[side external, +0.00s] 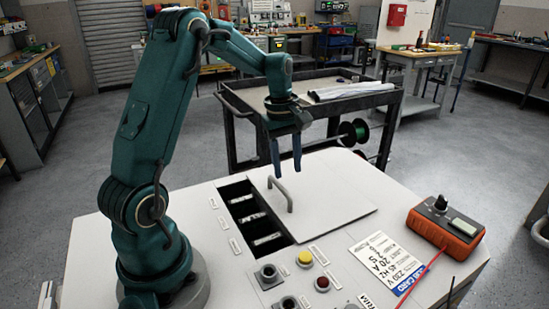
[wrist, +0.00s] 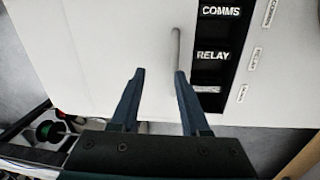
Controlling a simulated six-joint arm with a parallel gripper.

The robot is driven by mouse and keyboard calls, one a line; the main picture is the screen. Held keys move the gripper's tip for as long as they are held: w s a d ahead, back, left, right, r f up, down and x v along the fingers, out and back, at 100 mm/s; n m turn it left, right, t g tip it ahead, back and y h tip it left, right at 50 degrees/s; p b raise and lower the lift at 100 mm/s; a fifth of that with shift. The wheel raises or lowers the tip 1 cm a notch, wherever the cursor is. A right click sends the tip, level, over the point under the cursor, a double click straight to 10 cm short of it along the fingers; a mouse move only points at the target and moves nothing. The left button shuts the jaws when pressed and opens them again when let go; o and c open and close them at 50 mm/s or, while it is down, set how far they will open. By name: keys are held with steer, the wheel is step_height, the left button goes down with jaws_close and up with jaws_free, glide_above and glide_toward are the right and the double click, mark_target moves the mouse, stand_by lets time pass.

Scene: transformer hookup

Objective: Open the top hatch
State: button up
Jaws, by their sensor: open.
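The top hatch (side external: 335,205) is a flat white panel lying on the white cabinet top, with a grey bar handle (side external: 281,192) near its left edge. A dark slot bay (side external: 240,200) is uncovered along the hatch's left side. My gripper (side external: 286,174) is open and points down, its fingertips just above and behind the handle. In the wrist view, the handle (wrist: 176,45) shows beyond the right fingertip, and my gripper (wrist: 159,73) is apart and empty. Whether a fingertip touches the handle is unclear. Labels reading COMMS and RELAY show beside the bay (wrist: 212,85).
Yellow and red buttons (side external: 305,258) and knobs (side external: 268,272) sit at the cabinet front. An orange meter (side external: 445,228) with a red lead and a printed job card (side external: 387,263) lie at the right. A dark cart (side external: 330,95) stands behind the cabinet.

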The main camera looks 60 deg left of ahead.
mark_target(279, 184)
steer(key=shift+n+t, duration=0.5)
steer(key=shift+n, duration=0.1)
steer(key=shift+s+a+f, duration=0.15)
steer(key=shift+s+f, duration=0.4)
steer(key=shift+f, duration=0.35)
steer(key=shift+s+a+f, duration=0.1)
steer(key=shift+s+f, duration=0.45)
steer(key=shift+f, duration=0.3)
jaws_close()
